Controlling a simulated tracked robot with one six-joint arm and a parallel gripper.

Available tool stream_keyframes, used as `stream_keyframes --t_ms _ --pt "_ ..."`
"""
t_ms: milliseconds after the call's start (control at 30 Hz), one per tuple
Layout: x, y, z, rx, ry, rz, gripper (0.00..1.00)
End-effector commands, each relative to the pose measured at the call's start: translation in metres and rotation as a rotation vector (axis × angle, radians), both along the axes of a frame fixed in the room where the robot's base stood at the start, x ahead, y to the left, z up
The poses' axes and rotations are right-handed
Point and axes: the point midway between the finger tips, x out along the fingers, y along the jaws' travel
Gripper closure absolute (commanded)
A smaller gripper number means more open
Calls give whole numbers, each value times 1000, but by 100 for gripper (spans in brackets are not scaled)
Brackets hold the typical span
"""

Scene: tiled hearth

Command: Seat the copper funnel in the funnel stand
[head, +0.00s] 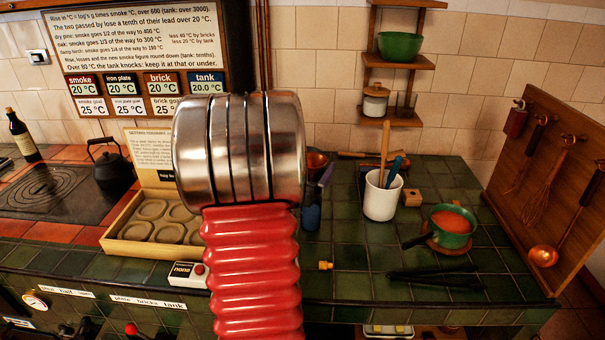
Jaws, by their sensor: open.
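A copper-coloured round piece (317,161), which may be the copper funnel, shows at the back of the green tiled counter. It is partly hidden behind my arm, so its full shape cannot be told. I cannot pick out the funnel stand for certain; it may be hidden behind my arm. My red ribbed arm with its steel end section fills the middle of the head view. My gripper's fingers are not visible.
A white crock (381,201) with utensils, a small wooden block (411,197), a green pan (450,240) and dark slender tools (435,279) occupy the right counter. A hanging-tool board (560,130) borders it. Left are a compartmented tray (124,247) and a black kettle (113,172).

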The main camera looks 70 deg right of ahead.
Motion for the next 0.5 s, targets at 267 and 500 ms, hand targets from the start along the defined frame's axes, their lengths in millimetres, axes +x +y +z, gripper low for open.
stream_keyframes --t_ms 267,500 --pt "-3 -25 -1 1 0 0 8" --pt "-3 -27 0 1 0 0 8"
